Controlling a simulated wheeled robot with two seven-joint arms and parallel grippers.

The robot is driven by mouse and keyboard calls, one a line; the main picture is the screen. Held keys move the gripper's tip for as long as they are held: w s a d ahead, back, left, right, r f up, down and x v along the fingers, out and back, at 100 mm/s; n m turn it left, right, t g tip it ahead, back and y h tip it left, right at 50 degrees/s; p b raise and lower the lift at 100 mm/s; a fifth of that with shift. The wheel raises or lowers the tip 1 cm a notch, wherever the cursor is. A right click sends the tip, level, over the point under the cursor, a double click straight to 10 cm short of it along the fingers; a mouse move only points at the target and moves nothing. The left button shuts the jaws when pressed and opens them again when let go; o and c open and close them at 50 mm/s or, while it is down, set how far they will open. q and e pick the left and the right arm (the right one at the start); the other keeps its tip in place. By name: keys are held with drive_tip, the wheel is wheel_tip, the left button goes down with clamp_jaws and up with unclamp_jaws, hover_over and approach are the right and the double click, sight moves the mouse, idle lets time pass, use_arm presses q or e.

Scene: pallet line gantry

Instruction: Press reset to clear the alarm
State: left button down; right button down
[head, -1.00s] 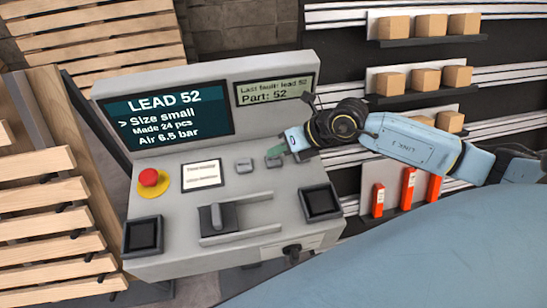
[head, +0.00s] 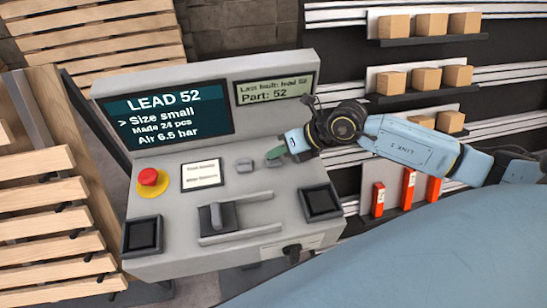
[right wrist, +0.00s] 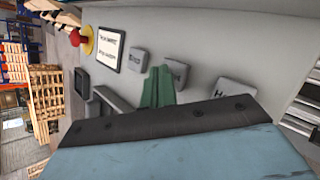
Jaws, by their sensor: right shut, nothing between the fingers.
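The grey control console (head: 170,225) stands in the middle of the head view. Its large screen (head: 165,113) reads LEAD 52, Size small, Made 24 pcs, Air 6.5 bar. A small display (head: 275,90) reads Last fault: lead 52, Part: 52. Grey buttons sit in a row: a left one (right wrist: 138,60), a middle one (right wrist: 178,70) partly behind my fingers, and a right one (right wrist: 236,88) whose label starts with H. My right gripper (head: 275,153) is shut and empty, its green fingertips at the middle button; contact cannot be told. My left gripper is not in view.
A red mushroom button (head: 149,177) on a yellow base and a white label card (head: 200,175) lie left of the buttons. A lever (head: 216,216) stands in front. Wooden pallets (head: 45,185) are at left; shelves with boxes (head: 425,78) stand behind right.

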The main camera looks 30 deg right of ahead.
sight(278, 160)
drive_tip(key=shift+f, duration=0.5)
idle(0.6)
drive_tip(key=shift+r, duration=0.1)
drive_tip(key=shift+r+p, duration=0.7)
drive_tip(key=shift+r, duration=0.1)
wheel_tip(278, 160, up, 5)
drive_tip(key=p, duration=0.5)
drive_tip(key=shift+r, duration=0.1)
drive_tip(key=shift+s, duration=0.1)
idle(0.6)
